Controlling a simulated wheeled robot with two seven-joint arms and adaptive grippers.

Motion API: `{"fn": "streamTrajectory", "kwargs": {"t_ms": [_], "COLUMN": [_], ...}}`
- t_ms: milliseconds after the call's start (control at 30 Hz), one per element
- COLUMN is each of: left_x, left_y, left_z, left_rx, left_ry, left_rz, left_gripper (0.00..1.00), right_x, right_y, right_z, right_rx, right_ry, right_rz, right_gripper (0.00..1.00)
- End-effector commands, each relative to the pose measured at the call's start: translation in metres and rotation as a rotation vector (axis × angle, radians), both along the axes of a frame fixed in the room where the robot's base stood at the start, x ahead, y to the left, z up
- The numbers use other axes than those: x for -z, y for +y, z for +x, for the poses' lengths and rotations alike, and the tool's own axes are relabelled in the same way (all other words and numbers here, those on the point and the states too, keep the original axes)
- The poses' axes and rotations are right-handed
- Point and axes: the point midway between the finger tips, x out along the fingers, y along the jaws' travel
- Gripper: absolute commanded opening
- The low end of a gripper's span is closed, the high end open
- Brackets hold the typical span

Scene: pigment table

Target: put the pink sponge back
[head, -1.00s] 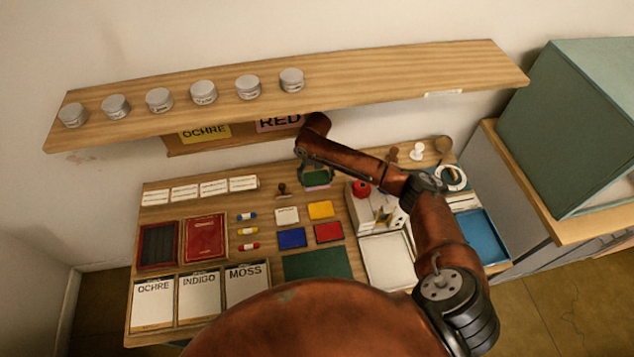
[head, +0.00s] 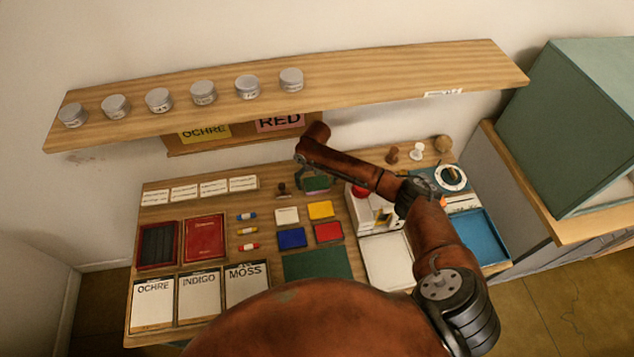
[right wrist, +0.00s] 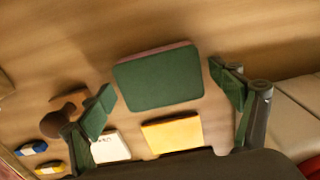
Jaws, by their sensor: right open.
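The pink sponge with a green top (right wrist: 158,79) lies on the wooden table near its back edge. Its pink side shows as a thin strip along its far edge in the right wrist view. In the head view its green top (head: 317,184) shows just below my right gripper (head: 309,177). My right gripper is open, with its green-padded fingers (right wrist: 165,98) spread wide on either side of the sponge in the wrist view. Neither finger appears to touch it. My left gripper is not in view.
A dark brown stamp (head: 282,188) stands left of the sponge. White, yellow (head: 320,210), blue and red pads lie in front. A white device with a red knob (head: 361,190) is on the right. A shelf (head: 400,82) with several jars overhangs the back.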

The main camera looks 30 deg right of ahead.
Motion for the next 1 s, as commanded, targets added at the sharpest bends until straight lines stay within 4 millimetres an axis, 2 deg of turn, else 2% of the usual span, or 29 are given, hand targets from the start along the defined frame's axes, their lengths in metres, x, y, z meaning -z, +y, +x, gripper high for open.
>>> {"fn": "streamTrajectory", "kwargs": {"t_ms": [267,367,700,833,1000], "left_x": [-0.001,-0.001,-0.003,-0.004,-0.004], "left_y": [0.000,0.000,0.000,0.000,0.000], "left_z": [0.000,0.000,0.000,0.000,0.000], "left_rx": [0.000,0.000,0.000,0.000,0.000], "left_ry": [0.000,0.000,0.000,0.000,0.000], "left_rz": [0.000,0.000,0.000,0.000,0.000], "left_gripper": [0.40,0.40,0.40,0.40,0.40], "right_x": [-0.003,-0.013,-0.066,-0.076,-0.079], "right_y": [0.000,0.000,0.000,0.000,0.000], "right_z": [0.000,0.001,0.001,0.000,0.000], "right_rx": [0.000,-0.001,-0.002,0.000,0.000], "right_ry": [-0.001,-0.003,-0.003,0.000,0.001], "right_rz": [0.000,-0.001,0.000,0.000,0.000], "right_gripper": [0.85,0.85,0.85,0.85,0.85]}}
